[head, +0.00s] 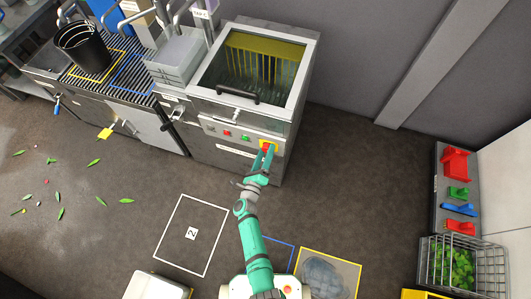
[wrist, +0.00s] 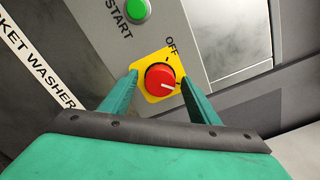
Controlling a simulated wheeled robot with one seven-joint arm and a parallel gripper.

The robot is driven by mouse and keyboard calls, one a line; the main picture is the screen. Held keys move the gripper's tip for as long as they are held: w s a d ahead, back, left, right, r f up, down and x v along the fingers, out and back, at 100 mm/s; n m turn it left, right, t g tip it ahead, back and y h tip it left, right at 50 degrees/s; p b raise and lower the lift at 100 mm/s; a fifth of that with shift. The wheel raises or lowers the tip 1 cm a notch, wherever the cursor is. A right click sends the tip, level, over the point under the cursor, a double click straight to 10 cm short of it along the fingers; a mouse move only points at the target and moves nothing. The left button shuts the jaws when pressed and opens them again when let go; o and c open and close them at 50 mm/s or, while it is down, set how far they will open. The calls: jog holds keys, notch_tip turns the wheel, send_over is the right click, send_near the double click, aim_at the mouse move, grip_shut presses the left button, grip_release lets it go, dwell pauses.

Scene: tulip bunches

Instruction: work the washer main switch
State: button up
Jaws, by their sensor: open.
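The washer main switch is a round red knob (wrist: 160,79) on a yellow plate (wrist: 148,56) in the wrist view. A white line on the knob points right; the word OFF is printed at the plate's upper edge, with a tick mark below it. In the head view the yellow plate (head: 275,144) is at the right end of the washer's (head: 245,120) front panel. My gripper (head: 265,150) is open at the panel, with one teal finger on each side of the knob. I cannot tell whether the fingers touch it.
A green START button (wrist: 137,10) is up and left of the knob. The washer's open top has a dark handle (head: 238,94) at its front edge. A black bucket (head: 84,47) stands on the counter. A wire basket (head: 480,265) is at the far right. The floor around the washer is mostly free.

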jog(key=c, duration=1)
jog(key=shift+c, duration=0.2)
jog(key=shift+n, duration=0.3)
jog(key=shift+f+n, duration=0.15)
jog(key=shift+n, duration=8.45)
